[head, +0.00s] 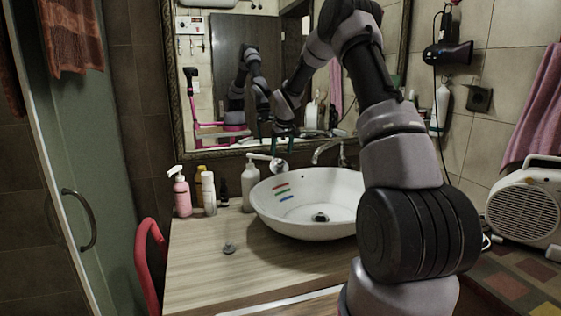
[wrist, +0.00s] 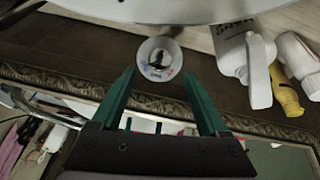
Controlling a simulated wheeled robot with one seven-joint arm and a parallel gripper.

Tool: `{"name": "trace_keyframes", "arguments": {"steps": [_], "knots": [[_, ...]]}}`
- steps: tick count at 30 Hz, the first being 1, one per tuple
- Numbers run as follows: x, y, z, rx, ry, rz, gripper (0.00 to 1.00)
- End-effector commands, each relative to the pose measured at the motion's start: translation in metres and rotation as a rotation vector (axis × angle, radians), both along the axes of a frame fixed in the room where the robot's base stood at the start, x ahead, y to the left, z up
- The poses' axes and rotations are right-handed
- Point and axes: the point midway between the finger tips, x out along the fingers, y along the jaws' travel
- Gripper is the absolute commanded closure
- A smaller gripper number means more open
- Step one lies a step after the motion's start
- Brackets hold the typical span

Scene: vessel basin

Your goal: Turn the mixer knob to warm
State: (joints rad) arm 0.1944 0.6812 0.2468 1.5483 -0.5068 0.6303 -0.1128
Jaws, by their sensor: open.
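The mixer knob (wrist: 160,58) is a round, pale disc with a dark, shiny centre and small red and blue marks on its lower rim. In the head view the knob (head: 279,165) shows behind the basin, below my fingers. My gripper (wrist: 160,73) is open, with one green finger to each side of the knob's lower part in the wrist view. In the head view my gripper (head: 283,145) is small and points down; I cannot tell whether the fingers touch the knob.
The white basin (head: 300,222) bears red, green and blue stripes inside. A white pump bottle (head: 250,185), a pink spray bottle (head: 182,196) and other bottles stand to its left. The framed mirror (head: 215,90) is close behind. The wooden counter's front left (head: 205,265) is mostly clear.

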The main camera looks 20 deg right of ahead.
Motion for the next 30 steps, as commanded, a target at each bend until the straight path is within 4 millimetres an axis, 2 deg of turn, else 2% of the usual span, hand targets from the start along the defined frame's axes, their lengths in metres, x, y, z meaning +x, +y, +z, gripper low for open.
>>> {"name": "trace_keyframes", "arguments": {"steps": [3, 9, 21, 26, 27, 30], "knots": [[0.009, 0.0, -0.022, 0.001, 0.002, 0.0, 0.22], [0.019, -0.001, -0.044, 0.0, 0.0, 0.001, 0.22], [0.022, -0.002, -0.051, 0.0, -0.001, 0.0, 0.22], [0.022, -0.002, -0.05, 0.0, -0.001, 0.0, 0.84], [0.022, -0.002, -0.05, 0.0, -0.001, 0.0, 0.99], [0.022, -0.002, -0.05, 0.0, -0.001, 0.0, 1.0]]}}
